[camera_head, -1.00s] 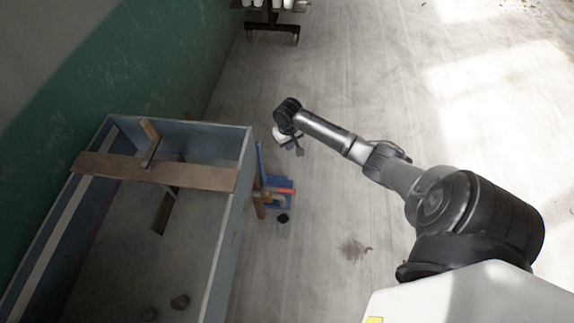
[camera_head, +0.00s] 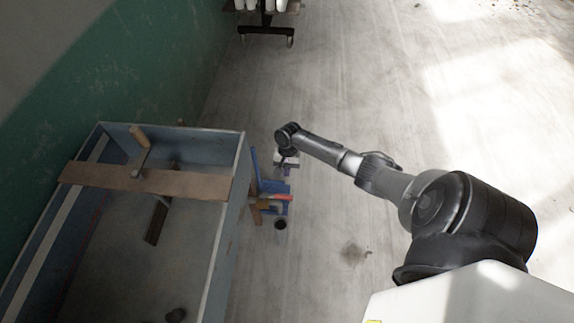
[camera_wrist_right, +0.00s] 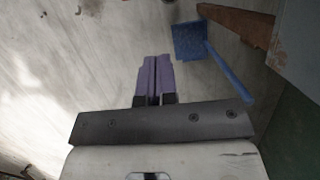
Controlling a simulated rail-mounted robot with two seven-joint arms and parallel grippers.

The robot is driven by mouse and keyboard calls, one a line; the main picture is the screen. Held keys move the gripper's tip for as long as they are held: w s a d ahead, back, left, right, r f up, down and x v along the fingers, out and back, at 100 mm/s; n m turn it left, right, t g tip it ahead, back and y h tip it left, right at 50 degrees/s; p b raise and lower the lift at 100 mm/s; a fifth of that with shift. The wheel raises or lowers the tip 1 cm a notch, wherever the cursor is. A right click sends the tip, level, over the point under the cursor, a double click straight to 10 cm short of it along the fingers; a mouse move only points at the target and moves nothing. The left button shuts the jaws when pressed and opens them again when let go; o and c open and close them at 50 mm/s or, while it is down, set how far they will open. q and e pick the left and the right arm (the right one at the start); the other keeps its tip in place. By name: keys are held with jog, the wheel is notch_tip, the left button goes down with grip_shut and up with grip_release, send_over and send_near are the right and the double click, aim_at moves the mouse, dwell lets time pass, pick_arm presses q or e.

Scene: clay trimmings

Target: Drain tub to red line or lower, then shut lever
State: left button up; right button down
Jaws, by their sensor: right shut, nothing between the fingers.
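The blue-grey tub (camera_head: 228,215) stands at the left with murky grey water (camera_head: 130,270) in it. A faint reddish mark (camera_head: 95,218) shows on its inner left side; I cannot tell whether it is the red line. On the tub's right outer side is the red lever (camera_head: 283,197), above a small dark round opening (camera_head: 280,225). My right gripper (camera_head: 284,170) is just beyond the lever, apart from it. In the right wrist view its purple fingers (camera_wrist_right: 155,75) are shut and empty. My left gripper is out of view.
A wooden board (camera_head: 150,179) lies across the tub with a wooden-handled tool (camera_head: 140,138) on it. A blue long-handled piece (camera_wrist_right: 190,42) and a brown wooden piece (camera_wrist_right: 235,20) are close to my right fingers. A dark wheeled rack (camera_head: 267,25) stands far back. The floor on the right is clear.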

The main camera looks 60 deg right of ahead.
aim_at(276, 196)
jog(key=s+a+f, duration=0.1)
jog(key=a+f, duration=0.3)
jog(key=shift+s+a+b, duration=0.2)
jog(key=shift+a+b, duration=0.1)
jog(key=shift+b, duration=0.05)
dwell(0.3)
